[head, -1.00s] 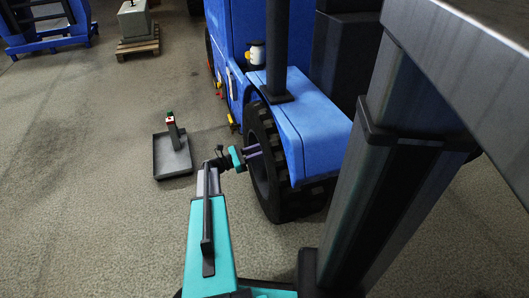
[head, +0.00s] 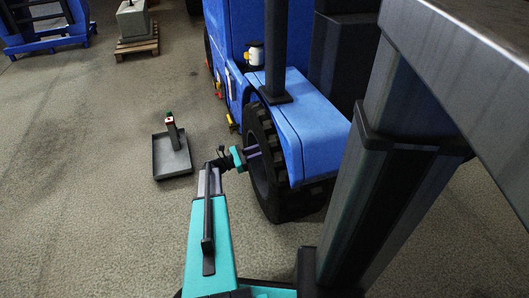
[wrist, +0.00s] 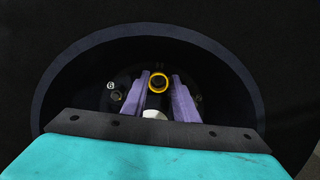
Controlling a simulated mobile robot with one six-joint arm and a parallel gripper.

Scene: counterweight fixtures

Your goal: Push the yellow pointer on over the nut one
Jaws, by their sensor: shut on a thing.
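The yellow pointer (wrist: 158,91) shows in the wrist view as a ring between the two purple fingers of my gripper (wrist: 161,77). My gripper is shut on it. A dark nut (wrist: 158,82) shows inside the ring, with a faint mark just above. I cannot tell how far the ring sits over the nut or whether it is only in front of it. In the head view my gripper (head: 253,152) reaches into the wheel (head: 262,185) of the blue vehicle, and the pointer is too small to make out there.
Another nut (wrist: 117,96), by a mark like a 6, lies left of the fingers. A white round part (wrist: 154,114) shows low between them. The wheel rim surrounds my gripper. A blue fender (head: 310,120) is above right. A dark tray (head: 172,160) stands on the floor left.

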